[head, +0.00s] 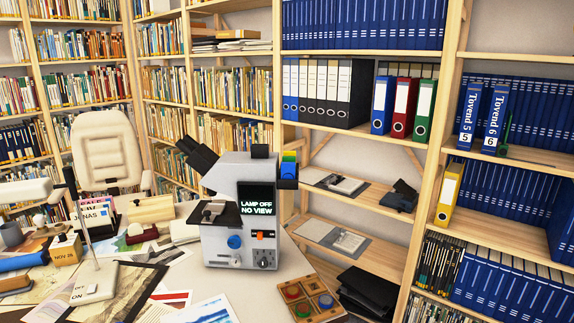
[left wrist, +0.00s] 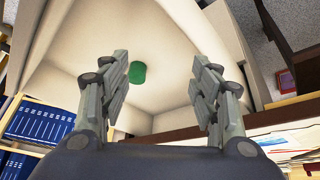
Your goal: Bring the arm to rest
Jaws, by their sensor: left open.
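My left gripper (left wrist: 162,60) shows in the left wrist view. Its two fingers are spread wide apart with nothing between them, so it is open and empty. Beyond the fingers is a pale, box-like surface (left wrist: 165,30) with a small green round thing (left wrist: 137,72) on or in front of it; I cannot tell what it is. Neither gripper nor either arm shows in the head view. My right gripper is in no view.
A microscope (head: 228,222) with a lit "LAMP OFF NO VIEW" display stands on the cluttered desk. A wooden tray (head: 318,307) with coloured pieces lies right of it. A white lamp (head: 95,285) is at left. Bookshelves and a chair (head: 105,145) stand behind.

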